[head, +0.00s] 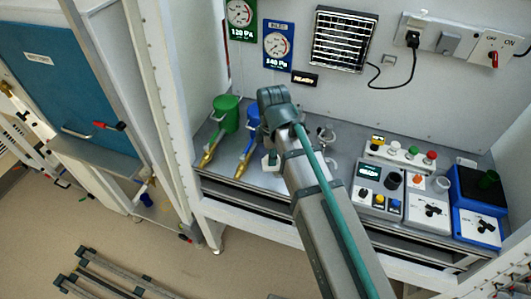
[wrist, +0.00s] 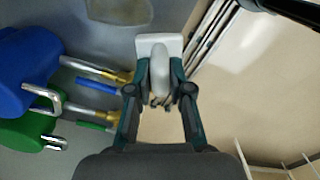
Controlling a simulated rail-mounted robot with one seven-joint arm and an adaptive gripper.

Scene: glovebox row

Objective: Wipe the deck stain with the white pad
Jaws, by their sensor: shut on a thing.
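The white pad (wrist: 173,43) has a pale grey upright grip (wrist: 159,66). My gripper (wrist: 160,72) is shut on that grip, with one finger on each side. In the head view the pad (head: 269,164) shows in part below my gripper, over the grey deck (head: 240,177). I cannot tell whether it touches the deck. In the wrist view a darker smudge (wrist: 118,12) on the deck, likely the stain, lies just beyond the pad and to its left. In the head view I cannot make out the stain; my arm covers part of the deck.
Control boxes (head: 380,188) and a blue-and-black box (head: 478,205) fill the deck's right. The deck's front edge, with rails, is close to the pad.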

